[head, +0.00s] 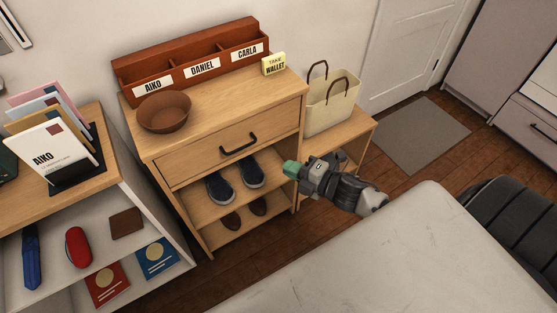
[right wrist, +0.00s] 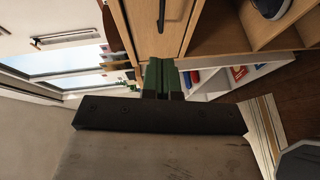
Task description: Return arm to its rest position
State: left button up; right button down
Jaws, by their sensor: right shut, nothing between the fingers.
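My right gripper (head: 291,169) is in front of the right side of the wooden shoe cabinet (head: 225,163), below the level of its drawer. Its green fingers are shut with nothing between them. In the right wrist view the fingers (right wrist: 161,78) are together, and the cabinet front (right wrist: 150,25) shows beyond them. The drawer (head: 234,141) with its dark handle (head: 239,144) looks closed. My left gripper is in neither view.
A brown bowl (head: 164,113), a three-slot organizer (head: 194,71) and a yellow sign (head: 274,64) stand on the cabinet. A tote bag (head: 331,106) stands right of it on a low bench. A shelf (head: 100,188) with letters is at left. A pale surface (head: 400,260) fills the foreground.

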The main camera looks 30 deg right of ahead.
jog(key=s+d+f+m+g+h, duration=0.25)
jog(key=s+f+m, duration=0.25)
jog(key=f, duration=0.7)
jog(key=s+d+f+m+g+h, duration=0.2)
jog(key=s+d+f+m+h, duration=0.3)
jog(key=f, duration=0.6)
jog(key=s+a+f+m+g, duration=0.3)
jog(key=s+f, duration=0.2)
jog(key=s, duration=0.3)
jog(key=s+a+f+m+g, duration=0.3)
jog(key=s+f, duration=0.3)
jog(key=s, duration=0.3)
jog(key=s+a+f+m+g, duration=0.3)
jog(key=s+a+f, duration=0.1)
jog(key=s, duration=0.5)
jog(key=shift+a+f+m+p, duration=0.3)
jog(key=shift+a+f, duration=0.05)
jog(key=shift+f, duration=0.3)
